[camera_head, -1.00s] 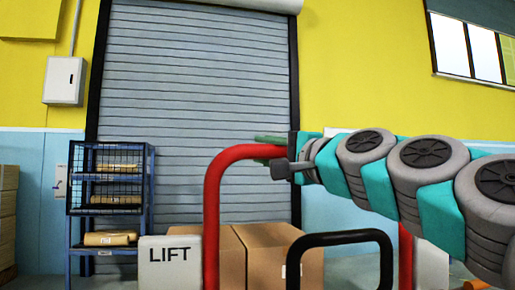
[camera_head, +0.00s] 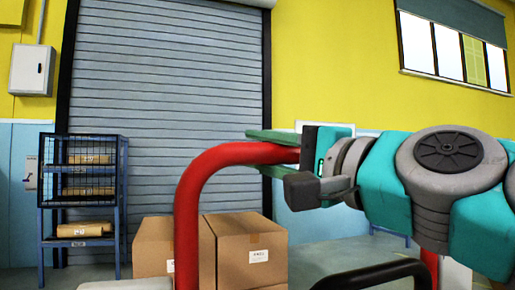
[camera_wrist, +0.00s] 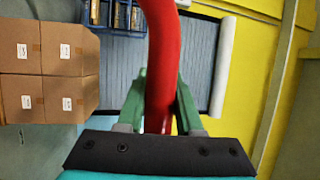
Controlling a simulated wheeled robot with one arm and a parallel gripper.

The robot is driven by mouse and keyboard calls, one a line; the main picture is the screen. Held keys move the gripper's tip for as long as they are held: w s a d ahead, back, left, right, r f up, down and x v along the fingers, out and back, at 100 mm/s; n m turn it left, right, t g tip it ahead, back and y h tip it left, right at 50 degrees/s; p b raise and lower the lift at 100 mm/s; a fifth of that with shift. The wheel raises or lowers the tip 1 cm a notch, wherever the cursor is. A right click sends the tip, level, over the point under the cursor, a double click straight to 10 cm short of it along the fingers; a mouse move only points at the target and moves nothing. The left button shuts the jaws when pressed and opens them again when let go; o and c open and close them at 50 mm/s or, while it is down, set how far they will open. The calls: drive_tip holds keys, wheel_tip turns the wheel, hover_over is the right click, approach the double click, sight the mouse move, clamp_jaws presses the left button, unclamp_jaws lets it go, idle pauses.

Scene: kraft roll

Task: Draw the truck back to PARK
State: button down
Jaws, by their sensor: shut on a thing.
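The truck's red tubular handle (camera_head: 187,215) rises at the lower middle of the head view and bends right into my gripper (camera_head: 272,155). The two green fingers lie on either side of the red bar and are shut on it. In the wrist view the red handle (camera_wrist: 162,60) runs between the fingers of my gripper (camera_wrist: 160,105). A black bar (camera_head: 380,274) and a pale block (camera_head: 127,285) show low in the head view, mostly cut off by the bottom edge. The truck's lower body and any PARK marking are out of view.
Brown cartons (camera_head: 245,250) stand behind the handle, also at left in the wrist view (camera_wrist: 45,65). A blue rack (camera_head: 122,200) with parcels stands left, before a grey roller shutter (camera_head: 165,110). Some bare floor (camera_head: 345,255) shows right of the cartons.

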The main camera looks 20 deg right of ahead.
sight(285, 154)
drive_tip(key=shift+s, duration=0.15)
drive_tip(key=c, duration=0.6)
unclamp_jaws()
drive_tip(key=shift+d, duration=0.1)
drive_tip(key=shift+b+v, duration=0.55)
drive_tip(key=shift+v, duration=3.35)
